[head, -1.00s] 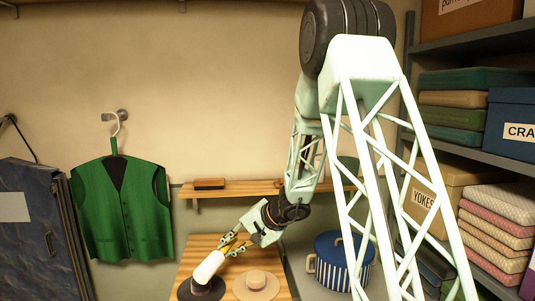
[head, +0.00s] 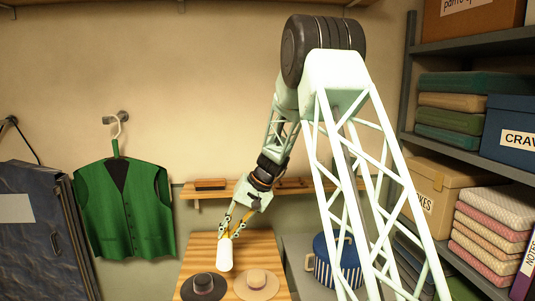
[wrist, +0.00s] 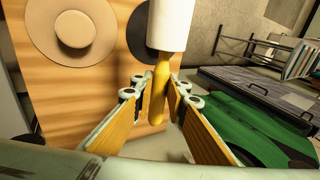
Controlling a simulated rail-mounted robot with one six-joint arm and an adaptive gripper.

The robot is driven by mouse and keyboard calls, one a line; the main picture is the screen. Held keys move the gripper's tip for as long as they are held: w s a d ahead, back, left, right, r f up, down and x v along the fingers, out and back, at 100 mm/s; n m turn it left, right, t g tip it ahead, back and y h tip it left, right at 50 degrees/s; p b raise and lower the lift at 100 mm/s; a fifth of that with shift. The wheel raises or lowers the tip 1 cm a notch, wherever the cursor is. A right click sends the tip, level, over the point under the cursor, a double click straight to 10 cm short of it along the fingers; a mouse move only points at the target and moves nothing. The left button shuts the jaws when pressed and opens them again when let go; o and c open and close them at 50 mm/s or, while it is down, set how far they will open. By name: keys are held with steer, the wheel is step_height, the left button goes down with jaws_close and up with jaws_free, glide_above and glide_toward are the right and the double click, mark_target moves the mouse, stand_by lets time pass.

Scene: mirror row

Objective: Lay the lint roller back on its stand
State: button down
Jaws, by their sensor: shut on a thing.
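The lint roller has a white cylinder and a yellow handle. In the head view its white cylinder (head: 224,254) hangs below my gripper (head: 227,231), nearly upright, over the wooden tabletop. In the wrist view my gripper's fingers (wrist: 159,96) are on both sides of the yellow handle (wrist: 160,88), and the white cylinder (wrist: 171,24) points away from me. My gripper is shut on the handle. I cannot clearly make out the stand in either view.
A dark hat (head: 203,287) and a straw hat (head: 256,284) lie on the wooden table (head: 252,247). A wall shelf (head: 235,190) behind holds a brown brush-like item (head: 210,184). A green vest (head: 124,208) hangs left.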

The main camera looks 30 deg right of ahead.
steer(key=shift+w+d+r+n+g+h+p, duration=0.3)
steer(key=shift+w+r+n+g+p, duration=0.2)
steer(key=shift+r+n+p, duration=0.25)
steer(key=w+d+r+n+t+h+p, duration=0.2)
steer(key=w+d+r+n+p, duration=0.6)
steer(key=d+r, duration=0.2)
steer(key=w+d+r+n+t+h+p, duration=0.2)
steer(key=w+d+r+n+p, duration=0.7)
steer(key=d, duration=0.5)
steer(key=shift+d+r+h+p, duration=0.3)
steer(key=shift+d+r+h, duration=0.05)
steer(key=shift+r+h, duration=0.4)
steer(key=shift+f, duration=0.2)
steer(key=shift+f, duration=3.35)
steer(key=shift+f+b, duration=0.9)
steer(key=shift+b, duration=0.3)
steer(key=shift+f, duration=0.2)
